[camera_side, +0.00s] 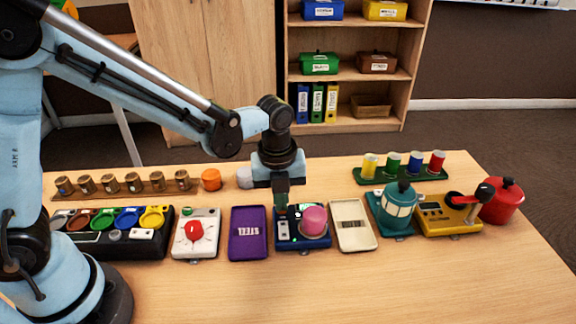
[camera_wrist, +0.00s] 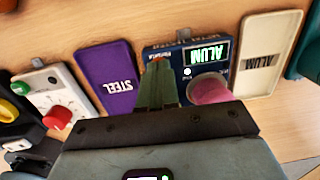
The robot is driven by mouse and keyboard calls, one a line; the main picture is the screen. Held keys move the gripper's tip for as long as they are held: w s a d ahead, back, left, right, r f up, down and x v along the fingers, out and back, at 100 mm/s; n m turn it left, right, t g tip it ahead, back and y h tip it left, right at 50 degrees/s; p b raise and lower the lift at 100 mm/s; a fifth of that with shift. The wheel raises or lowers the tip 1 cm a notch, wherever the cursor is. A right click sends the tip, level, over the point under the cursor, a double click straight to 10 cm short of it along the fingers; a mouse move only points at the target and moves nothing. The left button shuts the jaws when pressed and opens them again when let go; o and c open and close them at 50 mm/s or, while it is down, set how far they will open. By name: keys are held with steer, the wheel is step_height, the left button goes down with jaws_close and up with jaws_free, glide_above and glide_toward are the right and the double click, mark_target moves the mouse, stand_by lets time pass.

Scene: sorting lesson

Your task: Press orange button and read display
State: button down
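The blue tester (camera_side: 290,243) stands mid-table with a pink cylinder (camera_side: 314,220) on it; the cylinder also shows in the wrist view (camera_wrist: 208,90). Its display (camera_wrist: 207,53) is lit and reads "ALUM", upside down in the wrist view. The orange button (camera_wrist: 157,59) shows as a small orange patch at my fingertips, mostly hidden by them. My gripper (camera_side: 281,208) points down at the tester's left part, its green fingers together with nothing seen between them. They seem to touch the button, but how far it is pressed I cannot tell.
A purple STEEL tray (camera_side: 249,248) lies left of the tester and a cream ALUM tray (camera_side: 336,205) right of it. A red-dial box (camera_side: 209,248), teal device (camera_side: 386,222) and yellow device (camera_side: 435,228) stand further out. The table front is clear.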

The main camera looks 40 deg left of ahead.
step_height(320, 180, up, 7)
steer(key=shift+s+r, duration=0.15)
steer(key=shift+s, duration=0.05)
stand_by(0.8)
steer(key=s+a+r+n+t, duration=0.1)
steer(key=s+a+n+t, duration=0.2)
steer(key=n, duration=1)
steer(key=s+a+r+n+t, duration=0.2)
steer(key=s+a+n, duration=0.3)
steer(key=n, duration=0.9)
steer(key=shift+s+a+r+t, duration=0.35)
steer(key=shift+a+t, duration=0.45)
steer(key=shift+a, duration=0.3)
